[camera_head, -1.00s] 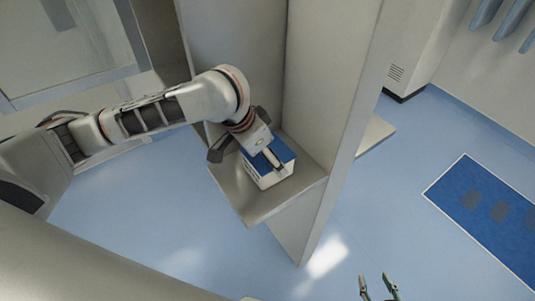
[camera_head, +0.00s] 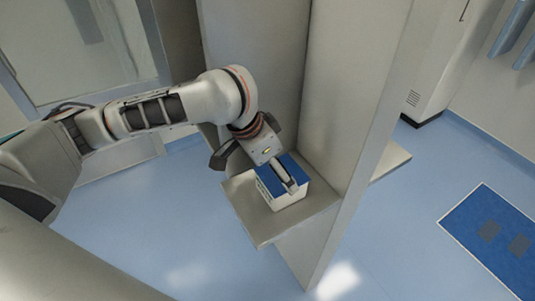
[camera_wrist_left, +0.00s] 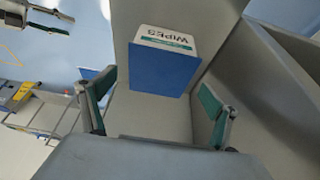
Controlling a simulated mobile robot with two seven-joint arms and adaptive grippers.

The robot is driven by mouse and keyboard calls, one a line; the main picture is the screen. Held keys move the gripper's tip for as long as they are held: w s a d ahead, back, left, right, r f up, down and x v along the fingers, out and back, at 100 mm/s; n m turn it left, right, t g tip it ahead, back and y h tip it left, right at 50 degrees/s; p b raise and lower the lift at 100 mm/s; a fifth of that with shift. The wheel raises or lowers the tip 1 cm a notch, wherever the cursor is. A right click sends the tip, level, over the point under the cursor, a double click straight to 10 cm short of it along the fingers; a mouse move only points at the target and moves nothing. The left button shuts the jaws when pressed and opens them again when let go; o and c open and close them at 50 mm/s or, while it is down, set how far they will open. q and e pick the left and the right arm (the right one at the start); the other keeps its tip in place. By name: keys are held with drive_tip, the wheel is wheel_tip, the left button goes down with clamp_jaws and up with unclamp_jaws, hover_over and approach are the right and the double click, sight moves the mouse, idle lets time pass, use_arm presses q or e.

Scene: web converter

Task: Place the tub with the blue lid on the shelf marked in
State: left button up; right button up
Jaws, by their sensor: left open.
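The tub with the blue lid (camera_head: 288,197) stands upright on a small grey shelf (camera_head: 252,221) between tall panels. In the left wrist view the tub (camera_wrist_left: 160,68) shows its blue lid and a white side lettered "WIPES". My left gripper (camera_head: 255,172) is above the tub, its fingers spread wide. In the left wrist view the tub lies beyond and between the fingers of this gripper (camera_wrist_left: 157,84), with gaps at both sides and nothing held. My right gripper (camera_wrist_left: 48,20) shows at the top left of that view, fingers apart and empty. No shelf marking is readable.
A tall grey panel (camera_head: 365,130) rises right of the tub, with another ledge (camera_head: 392,160) beyond it. A white cabinet (camera_head: 435,60) stands farther right. The blue floor is open, with a dark blue mat (camera_head: 495,235) at right.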

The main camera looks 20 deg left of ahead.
use_arm(q)
drive_tip(key=v, duration=0.7)
drive_tip(key=shift+s, duration=0.1)
idle(0.4)
